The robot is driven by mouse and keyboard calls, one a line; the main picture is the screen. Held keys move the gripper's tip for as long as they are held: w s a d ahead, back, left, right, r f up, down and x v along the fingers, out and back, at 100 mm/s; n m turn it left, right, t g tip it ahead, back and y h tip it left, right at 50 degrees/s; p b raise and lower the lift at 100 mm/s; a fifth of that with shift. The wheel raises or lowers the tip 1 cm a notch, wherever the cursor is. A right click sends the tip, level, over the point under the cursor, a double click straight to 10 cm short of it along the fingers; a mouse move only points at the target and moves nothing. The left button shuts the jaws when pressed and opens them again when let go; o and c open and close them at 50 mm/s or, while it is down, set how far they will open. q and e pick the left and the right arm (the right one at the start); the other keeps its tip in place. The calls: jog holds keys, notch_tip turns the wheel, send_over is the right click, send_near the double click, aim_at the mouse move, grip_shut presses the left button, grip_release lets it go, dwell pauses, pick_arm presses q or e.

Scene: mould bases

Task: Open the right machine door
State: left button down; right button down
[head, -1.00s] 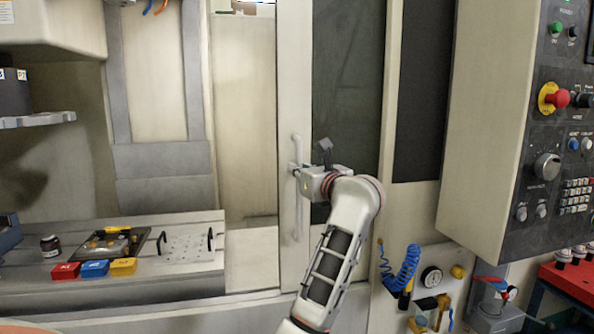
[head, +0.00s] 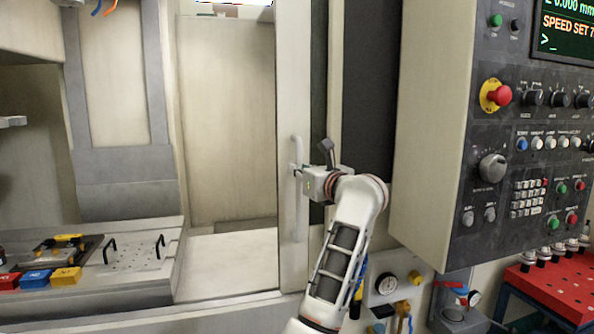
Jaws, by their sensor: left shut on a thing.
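The right machine door (head: 292,80) is a pale sliding panel with a dark window strip. It stands partly over the dark panel at its right, and the machine's inside shows to its left. My right gripper is not in view.
The machine bed at left holds a perforated plate (head: 130,254) with black handles and red, blue and yellow blocks (head: 36,279). A control panel (head: 530,150) juts out at right.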

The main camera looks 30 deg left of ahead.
pick_arm(q)
jog(key=shift+w+d+r, duration=0.1)
jog(key=shift+d, duration=0.05)
jog(key=c, duration=2.1)
grip_release()
jog(key=v, duration=0.7)
jog(key=shift+d, duration=0.2)
